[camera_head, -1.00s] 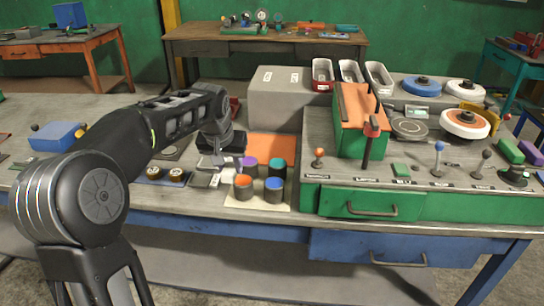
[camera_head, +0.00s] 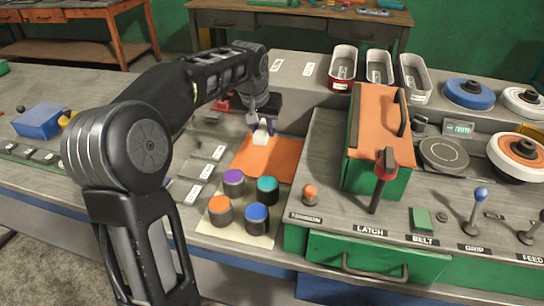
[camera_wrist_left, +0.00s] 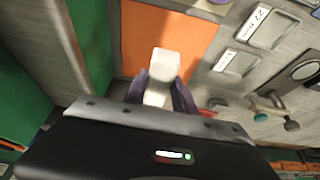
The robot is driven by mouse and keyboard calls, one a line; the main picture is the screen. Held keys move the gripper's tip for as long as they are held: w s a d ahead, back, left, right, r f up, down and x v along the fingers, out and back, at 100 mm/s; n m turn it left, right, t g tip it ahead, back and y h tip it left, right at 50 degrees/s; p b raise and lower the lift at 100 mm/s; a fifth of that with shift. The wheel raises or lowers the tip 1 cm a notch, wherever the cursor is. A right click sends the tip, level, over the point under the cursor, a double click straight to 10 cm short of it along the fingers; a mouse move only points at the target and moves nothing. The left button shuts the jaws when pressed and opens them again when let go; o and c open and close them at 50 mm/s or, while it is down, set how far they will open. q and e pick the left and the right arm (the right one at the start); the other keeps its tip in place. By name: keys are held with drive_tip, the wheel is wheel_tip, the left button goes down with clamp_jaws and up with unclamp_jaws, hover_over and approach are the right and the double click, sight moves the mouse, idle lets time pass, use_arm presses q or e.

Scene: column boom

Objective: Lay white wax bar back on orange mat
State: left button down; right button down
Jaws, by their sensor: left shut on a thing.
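The white wax bar (camera_head: 261,136) is between the fingers of my left gripper (camera_head: 262,122), which is shut on it. The bar also shows in the left wrist view (camera_wrist_left: 160,76), with the purple fingertips (camera_wrist_left: 158,94) on both sides. The orange mat (camera_head: 268,160) lies flat on the bench, and the bar is over its far left part in the head view. In the left wrist view the mat (camera_wrist_left: 168,36) shows behind the bar. I cannot tell whether the bar touches the mat. My right gripper is not in view.
Several colour-topped jars (camera_head: 257,216) stand just in front of the mat. A green box with an orange top (camera_head: 372,144) and levers stands to the right. Labelled plates (camera_head: 200,170) lie left of the mat. Metal trays (camera_head: 343,68) stand at the back.

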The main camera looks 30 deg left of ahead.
use_arm(q)
drive_tip(key=shift+s+r, duration=0.1)
drive_tip(key=shift+s, duration=0.05)
hover_over(265, 163)
drive_tip(key=s, duration=0.1)
drive_tip(key=shift+s+d+f, duration=0.1)
drive_tip(key=shift+f, duration=1.5)
drive_tip(key=shift+s+d+f, duration=0.1)
drive_tip(key=shift+f, duration=1.45)
drive_tip(key=shift+f, duration=0.1)
drive_tip(key=shift+f, duration=1.8)
drive_tip(key=shift+f, duration=0.15)
drive_tip(key=c, duration=1)
unclamp_jaws()
